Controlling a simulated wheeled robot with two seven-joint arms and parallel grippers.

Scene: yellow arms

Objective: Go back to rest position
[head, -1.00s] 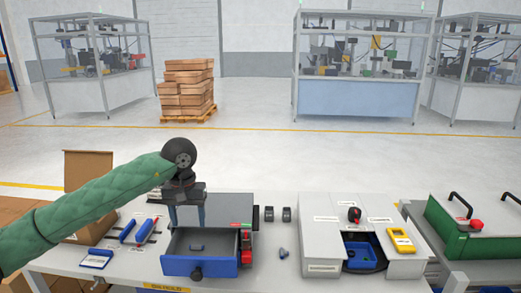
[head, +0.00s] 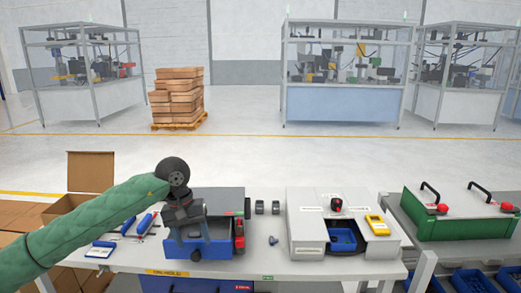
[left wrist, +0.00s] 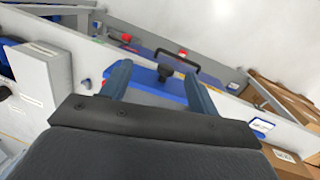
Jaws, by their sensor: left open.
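My left gripper (head: 194,238) hangs open and pointing down in front of the grey drawer box (head: 222,200) in the head view. The box's blue drawer front (head: 220,248) and black knob (head: 195,256) show beside and below the fingers. In the left wrist view, the two fingers (left wrist: 158,84) are spread apart with nothing clearly held between them. A blue surface and a dark knob (left wrist: 180,66) show beyond them; contact cannot be told. My right gripper is not in view.
Blue-handled tools (head: 145,224) lie left of the drawer box. A white-grey station (head: 305,222) with a blue bin (head: 343,240) and yellow device (head: 377,225) stands right. A green case (head: 450,228) is farther right. An open carton (head: 90,172) stands behind my left arm.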

